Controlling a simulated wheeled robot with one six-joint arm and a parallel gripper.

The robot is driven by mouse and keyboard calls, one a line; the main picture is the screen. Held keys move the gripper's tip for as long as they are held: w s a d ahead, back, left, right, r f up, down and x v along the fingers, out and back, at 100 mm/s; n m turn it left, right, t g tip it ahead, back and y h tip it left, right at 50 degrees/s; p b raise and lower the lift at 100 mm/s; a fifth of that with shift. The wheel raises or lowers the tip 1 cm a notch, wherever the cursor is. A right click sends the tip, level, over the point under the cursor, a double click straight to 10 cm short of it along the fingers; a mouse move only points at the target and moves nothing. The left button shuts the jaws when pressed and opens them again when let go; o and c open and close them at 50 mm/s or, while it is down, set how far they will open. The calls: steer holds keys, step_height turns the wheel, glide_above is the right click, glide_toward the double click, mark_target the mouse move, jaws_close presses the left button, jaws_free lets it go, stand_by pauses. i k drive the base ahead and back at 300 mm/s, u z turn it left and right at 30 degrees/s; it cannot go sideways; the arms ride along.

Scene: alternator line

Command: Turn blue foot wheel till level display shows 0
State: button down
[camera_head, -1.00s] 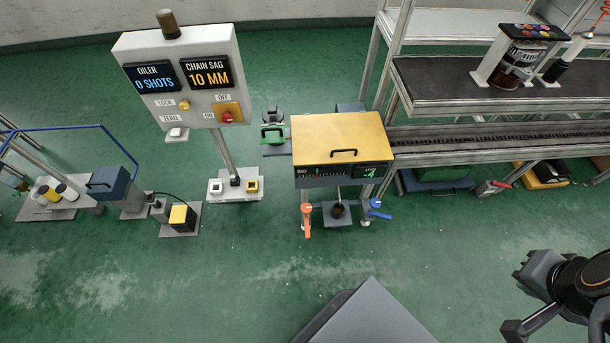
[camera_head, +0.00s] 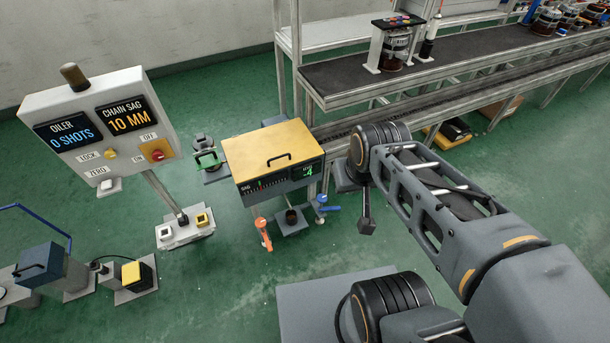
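The blue foot wheel (camera_head: 326,208) sits at the lower right leg of the yellow-topped machine (camera_head: 270,148). The level display (camera_head: 309,170) on the machine's front shows a green figure that looks like -4, though it is small. An orange foot wheel (camera_head: 264,226) is at the lower left leg. My gripper (camera_head: 366,226) hangs down at the end of my arm, to the right of the blue wheel and apart from it in the picture. It is seen edge-on, so its opening is hidden.
The conveyor frame (camera_head: 330,100) stands behind and right of the machine.

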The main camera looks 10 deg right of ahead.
mark_target(322, 198)
steer(key=z, duration=1.45)
steer(key=i, duration=2.1)
steer(key=u, duration=3.55)
